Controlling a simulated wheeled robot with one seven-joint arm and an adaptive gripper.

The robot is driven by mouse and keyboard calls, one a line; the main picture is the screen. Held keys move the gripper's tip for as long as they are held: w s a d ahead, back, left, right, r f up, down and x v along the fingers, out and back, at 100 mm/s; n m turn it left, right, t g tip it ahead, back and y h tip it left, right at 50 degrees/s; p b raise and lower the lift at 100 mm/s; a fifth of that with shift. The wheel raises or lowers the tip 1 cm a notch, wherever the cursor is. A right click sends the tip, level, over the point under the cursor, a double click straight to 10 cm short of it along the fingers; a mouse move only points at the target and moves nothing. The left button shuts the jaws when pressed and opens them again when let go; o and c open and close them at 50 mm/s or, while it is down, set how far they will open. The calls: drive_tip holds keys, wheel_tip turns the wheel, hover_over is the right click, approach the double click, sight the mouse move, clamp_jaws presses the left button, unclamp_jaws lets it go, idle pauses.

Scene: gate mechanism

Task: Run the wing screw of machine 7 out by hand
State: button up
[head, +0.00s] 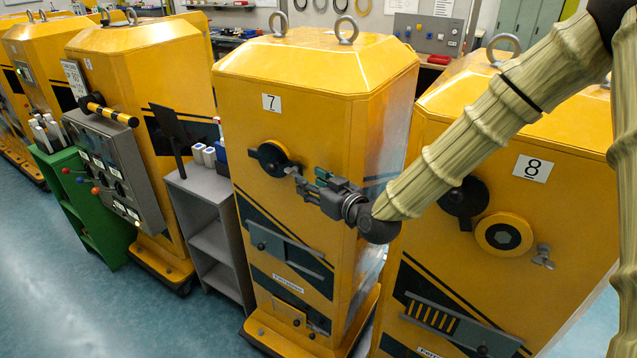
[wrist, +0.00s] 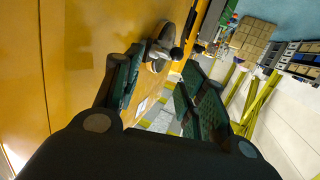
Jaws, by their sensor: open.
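Machine 7 (head: 310,85) is a yellow cabinet with a "7" plate. A black round disc (head: 270,157) with a short arm sits on its front. A small grey metal piece, which looks like the wing screw (head: 297,172), shows at the disc's lower right, just before my fingertips. My gripper (head: 311,184) is at the machine's front, pointing left. In the wrist view my open gripper (wrist: 158,95) has a gap between its green-padded fingers. A grey part with a black knob (wrist: 176,53) shows beyond the fingertips, nearer the left finger; I cannot tell whether they touch.
Below on machine 7 are a grey slide plate (head: 285,250) and a lower panel. Machine 8 (head: 500,215) stands close at the right, with its own wing screw (head: 543,257). A grey shelf (head: 212,235) stands left of machine 7. Open blue floor (head: 60,300) lies at lower left.

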sight(292, 172)
drive_tip(key=shift+p+x, duration=1.4)
drive_tip(key=shift+x, duration=2.15)
drive_tip(key=shift+a, duration=0.1)
